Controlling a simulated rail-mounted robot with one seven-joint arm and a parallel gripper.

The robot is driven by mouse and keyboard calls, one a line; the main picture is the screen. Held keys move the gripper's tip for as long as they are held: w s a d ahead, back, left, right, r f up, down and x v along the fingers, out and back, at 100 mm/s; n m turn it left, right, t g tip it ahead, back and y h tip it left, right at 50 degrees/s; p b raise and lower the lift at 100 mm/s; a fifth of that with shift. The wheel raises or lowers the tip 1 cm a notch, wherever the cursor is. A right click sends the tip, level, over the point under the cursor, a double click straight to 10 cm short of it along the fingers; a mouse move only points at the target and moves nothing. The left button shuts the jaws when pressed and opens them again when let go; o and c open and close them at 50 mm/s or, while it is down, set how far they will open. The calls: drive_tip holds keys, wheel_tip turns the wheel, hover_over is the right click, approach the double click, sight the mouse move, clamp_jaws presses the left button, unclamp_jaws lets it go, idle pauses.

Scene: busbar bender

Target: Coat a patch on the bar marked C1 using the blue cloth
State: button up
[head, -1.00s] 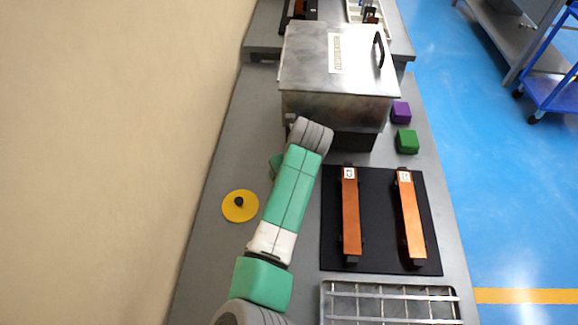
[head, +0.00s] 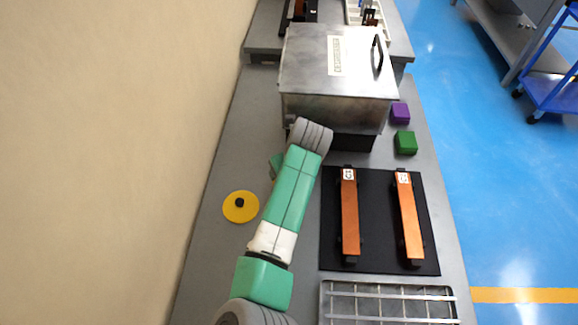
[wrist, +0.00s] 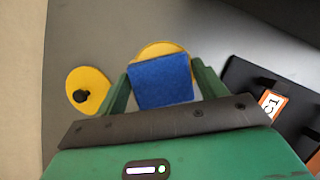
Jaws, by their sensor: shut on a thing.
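My gripper (wrist: 161,84) is shut on the blue cloth (wrist: 162,82), which looks like a square pad between the two green fingers. A round yellow thing (wrist: 158,48) shows partly behind the cloth; whether the cloth touches it I cannot tell. My arm hides the cloth and most of my gripper there.
A yellow disc with a black knob (head: 241,207) lies left of my arm. A second orange bar (head: 409,220) is parallel to C1. A metal box (head: 310,75), purple block (head: 400,113) and green block (head: 405,143) stand behind; a wire rack (head: 388,290) is in front.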

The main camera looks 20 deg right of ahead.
drive_tip(key=shift+r+p, duration=2.8)
drive_tip(key=shift+r, duration=0.35)
drive_tip(key=shift+f, duration=0.1)
